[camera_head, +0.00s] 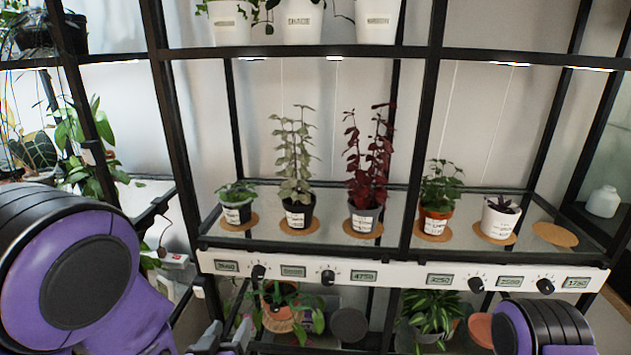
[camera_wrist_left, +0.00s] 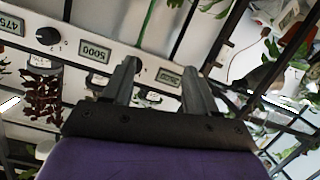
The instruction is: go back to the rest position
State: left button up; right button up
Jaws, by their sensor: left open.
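My left gripper (camera_head: 228,335) is at the bottom of the head view, low in front of the shelf's white control strip. In the left wrist view my left gripper (camera_wrist_left: 158,78) is open, with nothing between its two fingers. The control strip (camera_wrist_left: 130,58) with displays and a black knob shows behind the fingers there, tilted. My right arm shows as a purple and black link at the lower right of the head view; its gripper is out of view.
On the glass shelf (camera_head: 330,225) stand several potted plants on cork mats. An empty cork mat (camera_head: 556,234) lies at the right. The control strip (camera_head: 400,274) runs along the shelf front. Leafy plants (camera_head: 430,312) stand below. A black post (camera_head: 180,130) rises at the left.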

pick_arm(q)
jog(key=s+a+f+n+g+y+p, duration=0.1)
jog(key=s+a+f+n+g, duration=0.1)
jog(key=s+a+f+g, duration=0.35)
jog(key=s+a+f+n+g+y, duration=0.2)
jog(key=s+f, duration=0.4)
jog(key=f, duration=0.5)
jog(key=s+a+f+g, duration=0.1)
jog(key=s+f+g, duration=0.1)
jog(key=s+f, duration=0.2)
jog(key=s+a+f+g, duration=0.2)
jog(key=s+f, duration=0.2)
jog(key=s, duration=0.6)
jog(key=shift+s+n+y+p, duration=0.3)
jog(key=shift+p, duration=0.05)
jog(key=shift+g, duration=0.25)
